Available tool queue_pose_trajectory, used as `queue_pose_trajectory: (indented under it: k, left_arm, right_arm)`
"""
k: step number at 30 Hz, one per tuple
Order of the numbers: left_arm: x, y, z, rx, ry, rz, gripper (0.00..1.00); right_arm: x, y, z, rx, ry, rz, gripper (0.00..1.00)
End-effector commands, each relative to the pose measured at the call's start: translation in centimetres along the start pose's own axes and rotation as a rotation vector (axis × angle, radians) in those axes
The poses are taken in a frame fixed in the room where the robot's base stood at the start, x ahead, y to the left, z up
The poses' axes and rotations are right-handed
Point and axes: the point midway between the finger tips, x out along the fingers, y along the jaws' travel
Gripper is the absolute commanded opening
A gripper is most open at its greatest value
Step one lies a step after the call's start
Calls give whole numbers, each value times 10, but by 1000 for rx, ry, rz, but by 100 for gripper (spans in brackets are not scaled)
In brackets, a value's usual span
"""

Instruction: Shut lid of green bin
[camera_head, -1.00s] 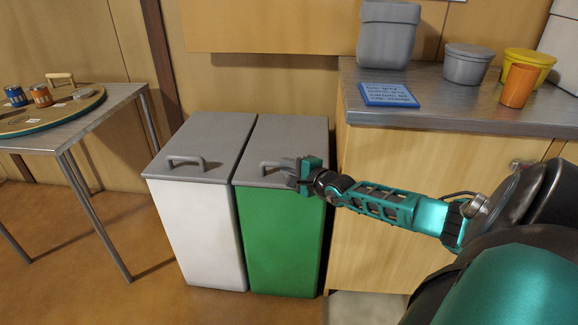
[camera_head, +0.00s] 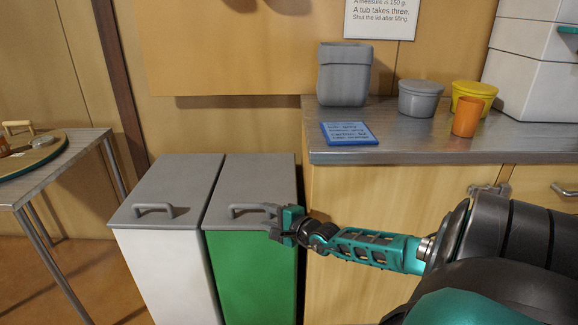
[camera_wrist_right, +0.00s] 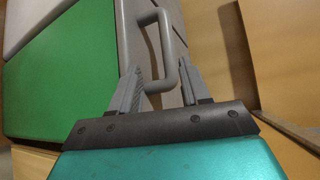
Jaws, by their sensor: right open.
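The green bin (camera_head: 244,270) stands beside a white bin, left of the counter. Its grey lid (camera_head: 262,177) lies flat on top, with no gap that I can see. The lid's grey handle (camera_head: 240,208) is near the front edge. My right gripper (camera_head: 270,214) is at the handle's right end, reaching in from the right. In the right wrist view, my right gripper's fingers (camera_wrist_right: 160,84) are apart, with part of the handle (camera_wrist_right: 170,38) between and just beyond them. I cannot tell whether they touch it. My left gripper is not in view.
The white bin (camera_head: 168,270) stands close on the left with its grey lid down. The counter (camera_head: 400,140) on the right carries a blue card (camera_head: 348,133), tubs and an orange cup (camera_head: 467,116). A table (camera_head: 75,160) is at far left; floor lies between.

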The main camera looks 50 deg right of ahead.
Motion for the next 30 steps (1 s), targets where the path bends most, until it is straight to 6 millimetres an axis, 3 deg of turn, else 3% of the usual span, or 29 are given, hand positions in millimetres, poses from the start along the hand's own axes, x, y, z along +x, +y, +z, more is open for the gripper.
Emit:
queue_pose_trajectory:
  k: [9,15,30]
  left_arm:
    - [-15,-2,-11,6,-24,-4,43]
    - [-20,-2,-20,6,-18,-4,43]
    - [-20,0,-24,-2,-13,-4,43]
  right_arm:
    - [-55,-3,1,0,0,1,46]
    - [-77,-3,0,-1,0,-2,46]
    - [-85,-2,0,0,0,-5,46]
